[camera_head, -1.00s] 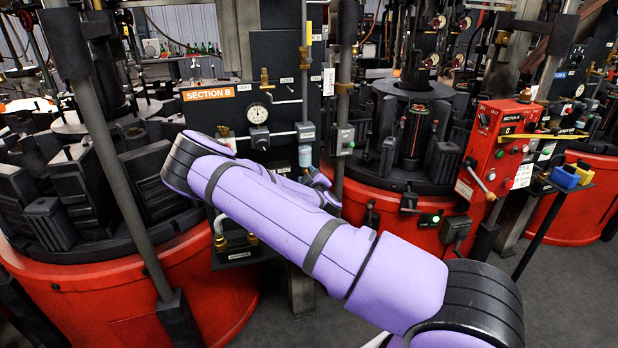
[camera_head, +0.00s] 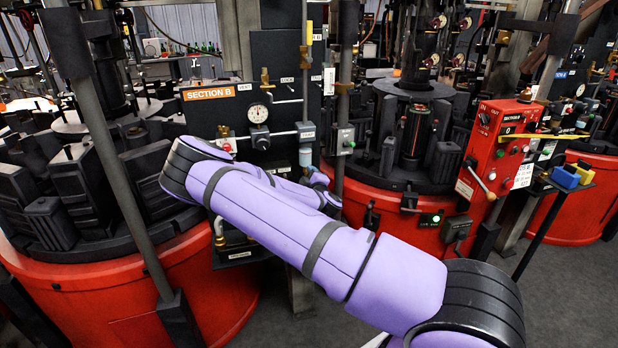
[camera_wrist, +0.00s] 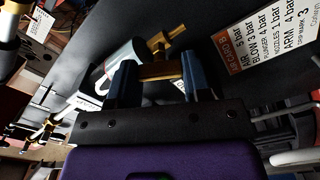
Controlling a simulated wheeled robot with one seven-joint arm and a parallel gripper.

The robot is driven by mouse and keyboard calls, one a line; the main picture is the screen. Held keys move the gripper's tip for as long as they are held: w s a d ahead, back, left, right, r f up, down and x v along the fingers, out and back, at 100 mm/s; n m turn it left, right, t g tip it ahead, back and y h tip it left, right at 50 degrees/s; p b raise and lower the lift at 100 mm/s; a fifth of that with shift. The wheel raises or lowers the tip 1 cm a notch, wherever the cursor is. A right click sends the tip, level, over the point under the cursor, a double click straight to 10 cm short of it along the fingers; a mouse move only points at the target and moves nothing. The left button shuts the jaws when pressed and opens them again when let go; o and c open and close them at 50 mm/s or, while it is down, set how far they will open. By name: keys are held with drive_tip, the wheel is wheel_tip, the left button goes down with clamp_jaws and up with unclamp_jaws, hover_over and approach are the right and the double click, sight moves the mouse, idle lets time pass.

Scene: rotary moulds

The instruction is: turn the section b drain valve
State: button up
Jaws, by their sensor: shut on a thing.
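In the wrist view, my gripper (camera_wrist: 160,76) is shut on a brass-brown bar, which appears to be the drain valve's handle (camera_wrist: 160,70). One blue-grey finger stands at each end of the bar. A brass fitting (camera_wrist: 164,42) rises just beyond it, and a pale cylindrical bowl (camera_wrist: 124,57) is beside the left finger. In the head view, the orange SECTION B sign (camera_head: 209,93) is on the dark panel. I cannot tell how far the handle is turned.
A gauge (camera_head: 257,113) and a pale blue bowl (camera_head: 305,155) are on the panel near my arm. A grey post (camera_head: 118,165) stands at the left, by the red machine base (camera_head: 135,303). A red control box (camera_head: 497,140) stands at the right. Grey floor is clear at the lower right.

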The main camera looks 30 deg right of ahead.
drive_tip(key=o, duration=0.9)
drive_tip(key=v, duration=1.1)
drive_tip(key=shift+w+r, duration=0.1)
